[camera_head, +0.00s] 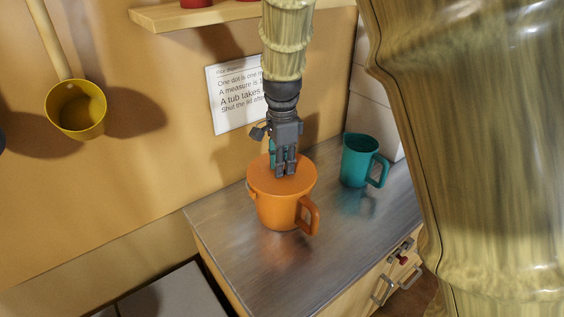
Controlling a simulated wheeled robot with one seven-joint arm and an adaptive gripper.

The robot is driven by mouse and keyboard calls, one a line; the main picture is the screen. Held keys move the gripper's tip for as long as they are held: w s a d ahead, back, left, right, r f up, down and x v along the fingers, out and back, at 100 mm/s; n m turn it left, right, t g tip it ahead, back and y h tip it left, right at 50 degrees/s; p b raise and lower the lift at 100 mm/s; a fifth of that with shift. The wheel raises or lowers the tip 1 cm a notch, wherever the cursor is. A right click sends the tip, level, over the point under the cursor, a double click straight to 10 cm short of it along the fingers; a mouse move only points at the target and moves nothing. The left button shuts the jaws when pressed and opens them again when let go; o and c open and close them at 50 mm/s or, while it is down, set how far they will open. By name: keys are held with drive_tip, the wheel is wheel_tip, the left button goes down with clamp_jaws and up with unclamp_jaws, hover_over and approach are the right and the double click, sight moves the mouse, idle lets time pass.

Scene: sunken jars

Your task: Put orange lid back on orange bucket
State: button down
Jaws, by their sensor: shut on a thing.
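The orange bucket (276,211) stands upright on the metal counter, with its handle towards the lower right. The orange lid (262,181) lies over the bucket's mouth and looks level; from this view I cannot tell whether it is fully seated or slightly above the rim. My gripper (286,173) points down at the middle of the lid with its fingers close together, shut on the lid's grip. The grip itself is mostly hidden by the fingers.
A teal mug (359,160) stands on the counter (235,240) right of the bucket. A teal thing partly shows behind my gripper. A yellow ladle (76,108) hangs at the left. A printed sign (232,98) is on the wall below a shelf (185,17). The counter's front left is clear.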

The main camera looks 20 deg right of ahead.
drive_tip(key=c, duration=1.2)
unclamp_jaws()
drive_tip(key=shift+o, duration=0.2)
drive_tip(key=shift+r, duration=3.75)
drive_tip(key=shift+s+f, duration=0.1)
